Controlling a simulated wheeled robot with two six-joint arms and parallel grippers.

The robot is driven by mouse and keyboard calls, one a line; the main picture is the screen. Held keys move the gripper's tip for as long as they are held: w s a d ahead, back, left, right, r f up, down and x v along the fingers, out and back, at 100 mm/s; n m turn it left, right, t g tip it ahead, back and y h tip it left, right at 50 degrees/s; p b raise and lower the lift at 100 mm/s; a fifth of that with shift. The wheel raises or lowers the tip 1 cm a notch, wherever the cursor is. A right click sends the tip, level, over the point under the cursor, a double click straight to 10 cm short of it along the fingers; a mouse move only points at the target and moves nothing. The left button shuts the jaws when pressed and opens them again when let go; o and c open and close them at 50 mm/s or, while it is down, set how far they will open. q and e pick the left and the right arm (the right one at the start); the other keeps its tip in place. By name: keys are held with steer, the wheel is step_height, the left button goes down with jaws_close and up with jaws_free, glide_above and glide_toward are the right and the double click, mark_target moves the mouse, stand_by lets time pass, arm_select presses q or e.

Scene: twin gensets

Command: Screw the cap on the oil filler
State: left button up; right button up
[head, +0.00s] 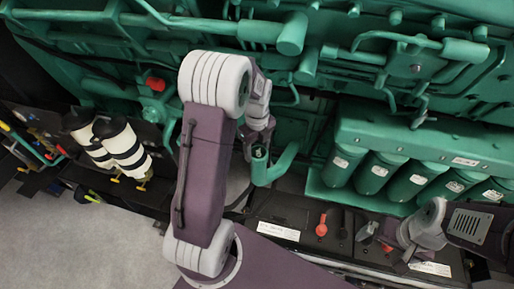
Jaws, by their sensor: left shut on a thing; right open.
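The oil filler (264,174) is a green upright neck on a bent pipe in front of the engine, right of my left arm. My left gripper (259,146) points down right above the filler's mouth. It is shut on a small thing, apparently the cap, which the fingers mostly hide. I cannot tell whether the cap touches the neck. My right gripper (388,240) is open and empty at the lower right, over the dark ledge.
Several green filter canisters (373,174) stand right of the filler. A red-handled item (321,226) lies on the dark ledge (284,213). Black-and-white cylinders (124,146) and a red knob (155,84) are at left. Green pipes crowd the area behind the filler.

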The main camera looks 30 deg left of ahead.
arm_select(q)
steer(key=shift+w+f, duration=0.1)
steer(key=shift+f, duration=0.1)
stand_by(0.6)
steer(key=shift+r+m+p, duration=0.15)
steer(key=shift+m+p, duration=0.2)
steer(key=shift+m, duration=0.65)
steer(key=m, duration=0.2)
steer(key=shift+w+m, duration=0.1)
steer(key=shift+m, duration=0.2)
